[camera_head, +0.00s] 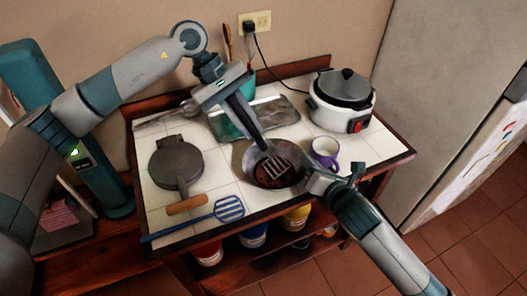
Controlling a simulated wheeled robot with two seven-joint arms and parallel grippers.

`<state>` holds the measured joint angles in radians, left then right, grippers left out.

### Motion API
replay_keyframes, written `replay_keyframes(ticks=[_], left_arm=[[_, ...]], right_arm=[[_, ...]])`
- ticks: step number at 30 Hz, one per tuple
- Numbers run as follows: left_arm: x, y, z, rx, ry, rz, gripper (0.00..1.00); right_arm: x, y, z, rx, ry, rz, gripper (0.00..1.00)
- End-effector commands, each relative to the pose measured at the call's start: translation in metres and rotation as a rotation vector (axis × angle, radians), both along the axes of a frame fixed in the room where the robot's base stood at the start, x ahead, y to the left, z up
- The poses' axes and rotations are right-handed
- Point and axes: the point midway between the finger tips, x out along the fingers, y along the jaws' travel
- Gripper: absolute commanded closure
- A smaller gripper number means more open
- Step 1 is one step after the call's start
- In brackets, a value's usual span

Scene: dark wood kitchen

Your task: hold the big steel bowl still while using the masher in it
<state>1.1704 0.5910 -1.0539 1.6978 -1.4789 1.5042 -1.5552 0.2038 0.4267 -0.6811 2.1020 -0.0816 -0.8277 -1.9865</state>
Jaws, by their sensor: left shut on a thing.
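The big steel bowl (251,176) sits on the white tiled top near its front edge, with something dark inside. The masher (273,166) has its slotted head down in the bowl and its dark handle slanting up to the left. My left gripper (237,96) is shut on the masher's handle, above and behind the bowl. My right gripper (318,182) is at the bowl's right rim. Its fingertips are too small to tell whether they grip the rim.
A purple-and-white mug (326,151) stands just right of the bowl. A rice cooker (341,101) is behind it, and a metal tray (277,112) lies at the back. A round iron pan (174,163) and a blue slotted spatula (229,209) lie to the left.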

Motion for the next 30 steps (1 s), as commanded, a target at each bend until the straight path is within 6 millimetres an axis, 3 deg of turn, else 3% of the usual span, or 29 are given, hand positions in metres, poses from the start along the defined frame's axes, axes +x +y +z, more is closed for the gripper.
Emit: replay_keyframes(ticks=[30], left_arm=[[0.000,0.000,-0.019,0.000,0.000,0.000,1.00]], right_arm=[[0.000,0.000,-0.001,-0.001,0.002,0.000,1.00]])
